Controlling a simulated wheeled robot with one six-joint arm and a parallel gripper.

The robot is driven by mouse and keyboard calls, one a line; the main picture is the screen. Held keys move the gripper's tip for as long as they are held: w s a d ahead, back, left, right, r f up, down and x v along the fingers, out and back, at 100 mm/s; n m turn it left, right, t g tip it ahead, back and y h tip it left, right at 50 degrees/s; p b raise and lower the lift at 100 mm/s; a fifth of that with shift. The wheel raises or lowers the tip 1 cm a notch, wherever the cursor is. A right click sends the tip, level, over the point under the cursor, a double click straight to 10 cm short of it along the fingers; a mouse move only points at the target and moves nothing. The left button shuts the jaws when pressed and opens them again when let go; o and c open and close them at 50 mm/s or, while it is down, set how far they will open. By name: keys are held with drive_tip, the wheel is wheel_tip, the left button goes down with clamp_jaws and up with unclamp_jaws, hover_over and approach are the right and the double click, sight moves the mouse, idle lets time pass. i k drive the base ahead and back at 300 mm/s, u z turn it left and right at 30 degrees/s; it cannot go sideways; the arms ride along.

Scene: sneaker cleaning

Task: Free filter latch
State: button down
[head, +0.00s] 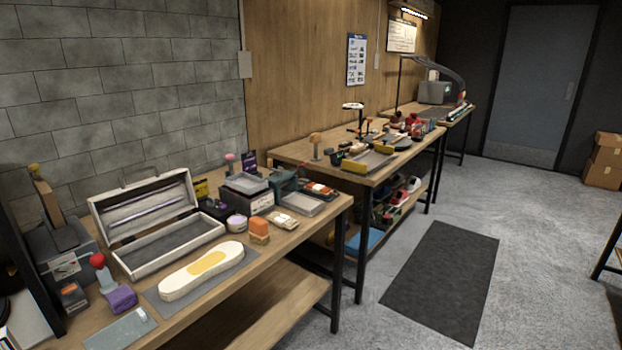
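No latch can be made out at this distance. A grey box-shaped unit (434,92) with a dark curved hose (447,70) beside it stands on the farthest bench; I cannot tell whether it holds the filter. A grey machine (62,250) stands at the near left end of the nearest bench, and no latch is clear on it either. My gripper is not in view.
The nearest bench (185,322) holds an open white case (165,252), a white and yellow sole (202,270) and several small items. A middle bench (285,152) is crowded with tools. A dark floor mat (443,275) lies beside the benches. Grey floor (545,225) is open at right; cardboard boxes (604,165) stand beyond.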

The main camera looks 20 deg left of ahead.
sight(34, 172)
drive_tip(key=u, duration=0.95)
drive_tip(key=i, duration=0.85)
drive_tip(key=u, duration=1.4)
drive_tip(key=i, duration=0.7)
drive_tip(key=k, duration=0.5)
drive_tip(key=z, duration=2.1)
drive_tip(key=i, duration=1.05)
drive_tip(key=u, duration=2.15)
